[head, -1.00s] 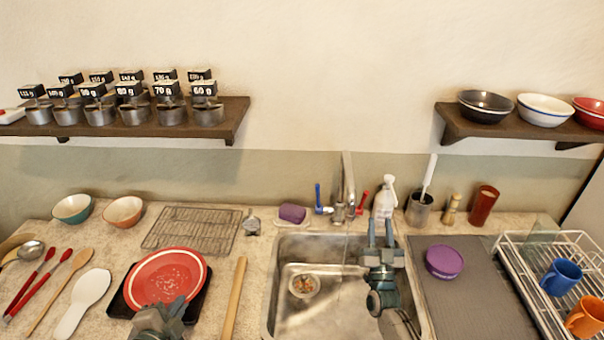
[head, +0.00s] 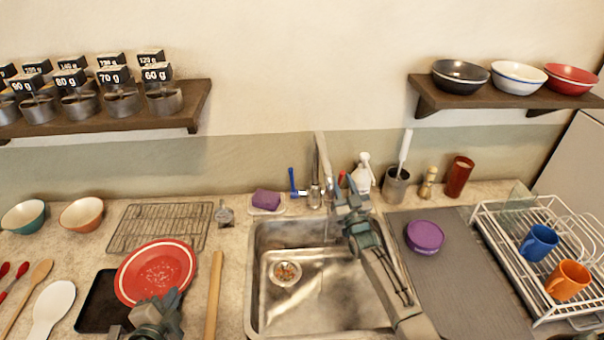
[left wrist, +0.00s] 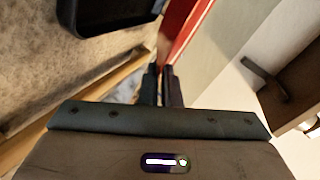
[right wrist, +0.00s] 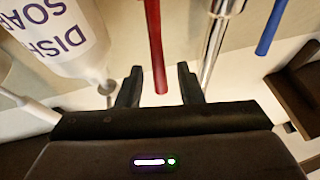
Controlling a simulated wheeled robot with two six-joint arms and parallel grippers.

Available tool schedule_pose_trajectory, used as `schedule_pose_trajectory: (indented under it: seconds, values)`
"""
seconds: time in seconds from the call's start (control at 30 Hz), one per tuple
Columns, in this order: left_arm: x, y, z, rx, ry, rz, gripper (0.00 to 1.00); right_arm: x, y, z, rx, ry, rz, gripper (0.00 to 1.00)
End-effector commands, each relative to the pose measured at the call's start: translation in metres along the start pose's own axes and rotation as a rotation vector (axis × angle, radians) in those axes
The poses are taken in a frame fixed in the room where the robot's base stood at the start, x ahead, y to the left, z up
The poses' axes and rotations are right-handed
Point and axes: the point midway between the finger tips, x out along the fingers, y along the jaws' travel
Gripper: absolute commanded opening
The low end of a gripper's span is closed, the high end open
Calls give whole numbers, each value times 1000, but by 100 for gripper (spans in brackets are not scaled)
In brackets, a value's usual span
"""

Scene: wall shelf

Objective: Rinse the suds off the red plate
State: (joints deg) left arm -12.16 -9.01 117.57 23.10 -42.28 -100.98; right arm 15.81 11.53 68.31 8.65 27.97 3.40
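The red plate (head: 155,272) has pale suds specks on its face. My left gripper (head: 157,308) is shut on its near rim and holds it tilted above the black tray (head: 97,303). The plate's edge (left wrist: 182,32) runs from between the fingers in the left wrist view. The faucet (head: 322,165) stands behind the sink (head: 252,290), with a blue handle (head: 292,181) on its left. A faint pale streak under the spout may be water. My right gripper (head: 352,197) is open at the red handle (right wrist: 156,50), which lies between its fingers in the right wrist view, contact unclear.
A dish soap bottle (head: 364,175) and utensil cup (head: 396,187) stand right of the faucet. A purple sponge (head: 266,200) lies on its left. A dish rack (head: 482,218) with mugs is far right. The sink holds no dishes.

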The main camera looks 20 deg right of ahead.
Motion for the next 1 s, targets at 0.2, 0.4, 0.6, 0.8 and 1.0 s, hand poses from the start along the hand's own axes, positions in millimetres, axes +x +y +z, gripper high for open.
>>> schedule_pose_trajectory:
  seconds: [0.2, 0.4, 0.6, 0.8, 1.0]
  values:
    - [4, 9, 4, 1, 0, -3, 0, 31, 0, 1, 0, 2, 0, 33]
    - [4, 10, 4, 1, 0, -3, 0, 40, 0, 0, 0, 0, 0, 33]
    - [4, 10, 4, 1, 0, -3, 0, 40, 0, 0, 1, 0, 0, 33]
    - [4, 10, 4, 1, 0, -3, 0, 40, 0, 0, 1, 0, 0, 0]
    - [4, 9, 4, 1, 0, -3, 0, 41, 0, -1, 1, -1, 0, 0]
